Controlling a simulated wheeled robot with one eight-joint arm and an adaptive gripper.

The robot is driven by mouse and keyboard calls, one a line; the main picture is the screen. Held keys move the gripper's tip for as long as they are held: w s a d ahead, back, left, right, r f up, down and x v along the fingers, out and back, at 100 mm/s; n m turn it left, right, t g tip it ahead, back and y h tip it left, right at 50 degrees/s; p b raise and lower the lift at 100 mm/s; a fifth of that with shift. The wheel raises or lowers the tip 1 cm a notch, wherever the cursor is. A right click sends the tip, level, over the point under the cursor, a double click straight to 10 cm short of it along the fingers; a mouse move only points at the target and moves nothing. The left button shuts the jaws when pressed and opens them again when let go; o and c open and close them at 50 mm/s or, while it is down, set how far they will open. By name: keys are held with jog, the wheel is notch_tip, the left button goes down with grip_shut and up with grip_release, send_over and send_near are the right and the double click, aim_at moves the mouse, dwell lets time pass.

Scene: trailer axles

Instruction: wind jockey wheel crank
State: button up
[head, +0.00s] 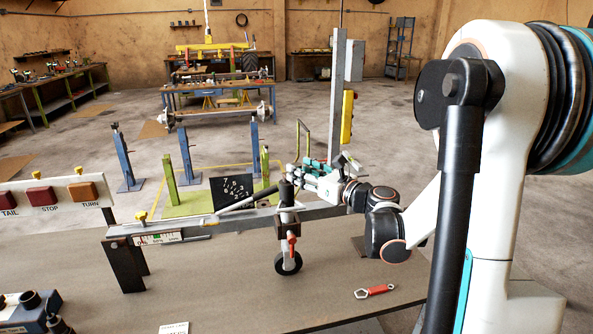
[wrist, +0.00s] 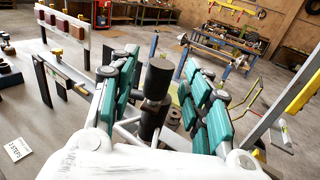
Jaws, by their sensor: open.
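The jockey wheel stands upright on the bench in the head view, with a black tyre (head: 288,263), a grey tube and a red lever (head: 292,246) at its clamp. A dark upright grip (head: 286,191) shows at its top, apparently the crank handle. In the wrist view this dark cylinder (wrist: 159,78) stands between my fingers, with visible gaps on both sides. My gripper (wrist: 161,65) is open, its teal-padded fingers on either side of the grip. In the head view my gripper (head: 297,172) is at the top of the jockey wheel, from the right. The crank arm is mostly hidden.
A grey drawbar (head: 190,228) runs along the bench. A light board (head: 50,203) stands at left. A black number board (head: 240,193) and blue and green stands are behind.

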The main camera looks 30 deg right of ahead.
jog(key=shift+x, duration=1.35)
jog(key=shift+c, duration=0.3)
grip_shut()
jog(key=shift+d+y, duration=0.1)
jog(key=shift+y, duration=0.2)
